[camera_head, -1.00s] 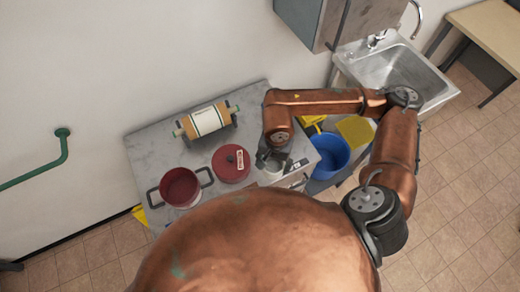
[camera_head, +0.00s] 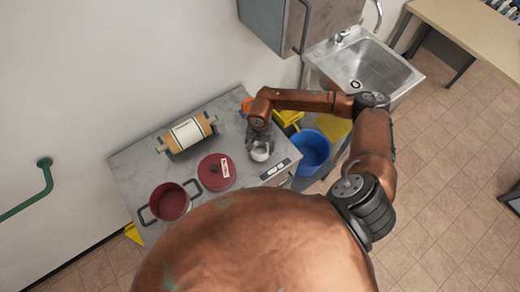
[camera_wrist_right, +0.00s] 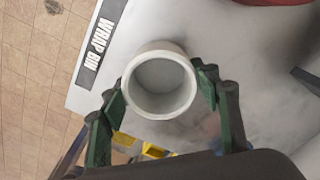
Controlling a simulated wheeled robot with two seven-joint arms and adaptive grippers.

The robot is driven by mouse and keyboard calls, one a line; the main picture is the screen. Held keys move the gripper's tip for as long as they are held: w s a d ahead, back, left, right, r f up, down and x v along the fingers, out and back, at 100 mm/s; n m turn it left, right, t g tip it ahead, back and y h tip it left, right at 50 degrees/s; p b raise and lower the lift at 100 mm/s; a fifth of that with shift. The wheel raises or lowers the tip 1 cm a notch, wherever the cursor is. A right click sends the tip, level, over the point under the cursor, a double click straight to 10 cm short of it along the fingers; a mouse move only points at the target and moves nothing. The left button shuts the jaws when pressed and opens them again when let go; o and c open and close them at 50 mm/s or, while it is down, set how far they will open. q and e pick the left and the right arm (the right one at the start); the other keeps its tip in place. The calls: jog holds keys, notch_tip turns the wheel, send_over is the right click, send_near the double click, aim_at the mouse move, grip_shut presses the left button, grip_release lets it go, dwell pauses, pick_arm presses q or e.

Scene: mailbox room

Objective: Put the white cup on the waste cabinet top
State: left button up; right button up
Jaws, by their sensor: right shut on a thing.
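The white cup (camera_head: 261,151) is upright over the right part of the grey cabinet top (camera_head: 133,163). My right gripper (camera_head: 258,139) is shut on it. In the right wrist view the cup (camera_wrist_right: 160,82) sits between the two green-padded fingers of my right gripper (camera_wrist_right: 162,100), its open mouth facing the camera. I cannot tell whether its base touches the surface. A label reading "WRAP BIN" (camera_wrist_right: 96,44) runs along the cabinet's edge. My left gripper does not show.
A red lid (camera_head: 216,172), a red pot (camera_head: 169,201) and a wrapping-roll holder (camera_head: 187,134) stand on the top, left of the cup. A blue bucket (camera_head: 311,151) is beside the cabinet on the right. A sink (camera_head: 363,68) is behind at right.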

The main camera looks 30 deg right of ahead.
aim_at(260, 153)
jog(key=shift+f, duration=0.8)
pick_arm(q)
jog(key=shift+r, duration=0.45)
pick_arm(e)
jog(key=shift+f, duration=0.1)
jog(key=shift+f, duration=0.15)
jog(key=o, duration=0.9)
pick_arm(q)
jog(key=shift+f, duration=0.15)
pick_arm(e)
jog(key=shift+o, duration=0.2)
